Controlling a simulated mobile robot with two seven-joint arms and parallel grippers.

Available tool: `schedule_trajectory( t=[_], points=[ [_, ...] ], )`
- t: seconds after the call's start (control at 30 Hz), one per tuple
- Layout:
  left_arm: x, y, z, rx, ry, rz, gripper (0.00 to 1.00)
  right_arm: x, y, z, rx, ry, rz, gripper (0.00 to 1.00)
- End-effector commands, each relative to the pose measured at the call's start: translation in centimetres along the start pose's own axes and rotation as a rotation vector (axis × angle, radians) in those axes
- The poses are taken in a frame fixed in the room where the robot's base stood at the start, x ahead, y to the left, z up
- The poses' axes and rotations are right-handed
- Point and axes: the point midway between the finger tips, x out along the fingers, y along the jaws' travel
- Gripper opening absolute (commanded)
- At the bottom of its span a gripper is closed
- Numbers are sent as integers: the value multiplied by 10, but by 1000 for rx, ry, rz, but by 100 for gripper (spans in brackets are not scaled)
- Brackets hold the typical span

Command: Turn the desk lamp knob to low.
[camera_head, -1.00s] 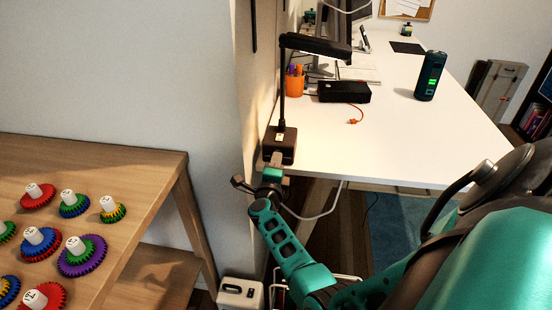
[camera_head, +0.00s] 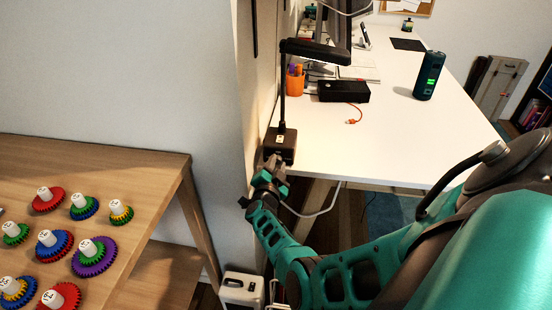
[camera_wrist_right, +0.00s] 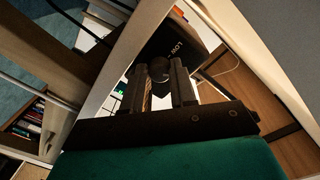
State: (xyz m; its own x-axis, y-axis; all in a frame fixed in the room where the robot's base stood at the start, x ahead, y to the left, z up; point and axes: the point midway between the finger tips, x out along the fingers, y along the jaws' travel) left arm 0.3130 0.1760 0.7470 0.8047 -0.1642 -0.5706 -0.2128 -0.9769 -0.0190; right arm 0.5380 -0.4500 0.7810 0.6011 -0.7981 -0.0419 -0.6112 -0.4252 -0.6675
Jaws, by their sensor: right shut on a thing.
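The desk lamp (camera_head: 283,95) stands at the near left corner of the white desk, its black arm upright and its head reaching right. Its dark square base (camera_head: 281,145) is at the desk's front edge. My right gripper (camera_head: 273,164) is at the front of this base. In the right wrist view, the gripper (camera_wrist_right: 160,85) is shut on the round dark knob (camera_wrist_right: 160,70), with a finger on each side. The word LOW shows on the lamp base (camera_wrist_right: 178,48) just beyond the knob. The knob's pointer cannot be made out. My left gripper is not in view.
On the white desk (camera_head: 390,140) are a black box (camera_head: 343,91), an orange pen cup (camera_head: 295,82) and a dark green cylinder (camera_head: 429,76). A wooden shelf (camera_head: 130,170) with several coloured gears is at left. A pale cable (camera_head: 322,211) hangs below the desk.

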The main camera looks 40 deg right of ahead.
Motion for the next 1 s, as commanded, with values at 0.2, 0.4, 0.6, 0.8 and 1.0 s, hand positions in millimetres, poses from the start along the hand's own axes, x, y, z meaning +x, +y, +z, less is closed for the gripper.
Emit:
schedule_trajectory(
  t=[0.2,0.4,0.6,0.8,1.0],
  points=[
    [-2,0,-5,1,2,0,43,1,-1,-1,-202,12,3,0],
    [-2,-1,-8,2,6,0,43,1,-1,0,-392,21,5,0],
    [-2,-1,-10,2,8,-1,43,1,-1,0,-579,30,7,0],
    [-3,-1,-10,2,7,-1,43,1,-1,0,-741,40,9,0],
    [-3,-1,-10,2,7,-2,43,1,-1,0,-864,46,9,0]
  ],
)
